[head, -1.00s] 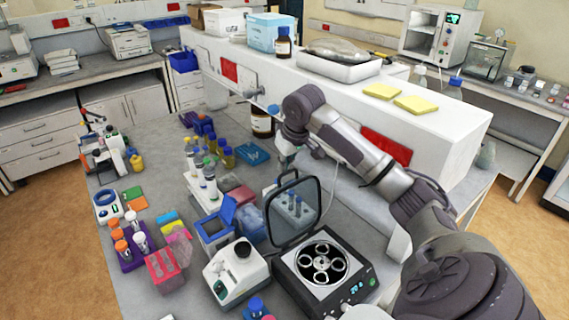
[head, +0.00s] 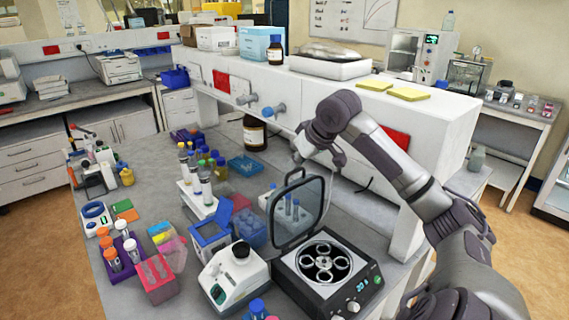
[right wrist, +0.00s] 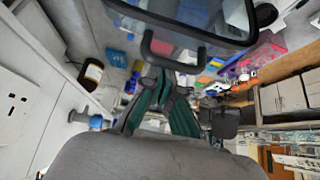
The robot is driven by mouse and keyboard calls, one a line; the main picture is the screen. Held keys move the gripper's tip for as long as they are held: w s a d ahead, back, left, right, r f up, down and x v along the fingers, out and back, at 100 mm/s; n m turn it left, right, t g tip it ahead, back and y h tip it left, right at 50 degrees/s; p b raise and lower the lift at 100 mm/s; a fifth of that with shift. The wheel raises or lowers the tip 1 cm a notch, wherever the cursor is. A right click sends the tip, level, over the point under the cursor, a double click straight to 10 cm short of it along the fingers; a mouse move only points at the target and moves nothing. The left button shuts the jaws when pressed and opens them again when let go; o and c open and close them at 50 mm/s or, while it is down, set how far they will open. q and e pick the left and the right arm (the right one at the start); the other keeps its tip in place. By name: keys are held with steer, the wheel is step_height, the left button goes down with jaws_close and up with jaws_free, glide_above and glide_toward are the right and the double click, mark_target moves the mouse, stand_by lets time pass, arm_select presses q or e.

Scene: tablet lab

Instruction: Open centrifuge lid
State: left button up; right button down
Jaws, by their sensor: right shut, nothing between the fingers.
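The centrifuge (head: 352,284) stands at the front right of the bench. Its lid (head: 277,238), a clear pane in a dark frame, stands raised at the back, and the round rotor (head: 324,262) is exposed. My right gripper (head: 298,158) is just behind and above the lid's top edge. In the right wrist view its green-padded fingers (right wrist: 165,88) are shut with nothing between them. The lid frame (right wrist: 205,33) and a dark handle (right wrist: 150,42) show just beyond the fingertips; I cannot tell whether they touch. My left gripper is not in view.
A white instrument (head: 235,272) stands close left of the centrifuge. A blue box (head: 211,238), a tube rack (head: 197,203) and a brown bottle (head: 254,133) stand farther left and back. The raised white shelf (head: 430,125) runs behind my right arm.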

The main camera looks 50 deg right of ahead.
steer(key=shift+w+a+r, duration=0.1)
steer(key=shift+a+r, duration=0.15)
steer(key=shift+a, duration=0.2)
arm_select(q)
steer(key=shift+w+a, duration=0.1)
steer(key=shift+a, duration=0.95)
arm_select(e)
steer(key=v, duration=1.1)
steer(key=shift+s+d+r, duration=0.25)
steer(key=shift+s+d, duration=0.05)
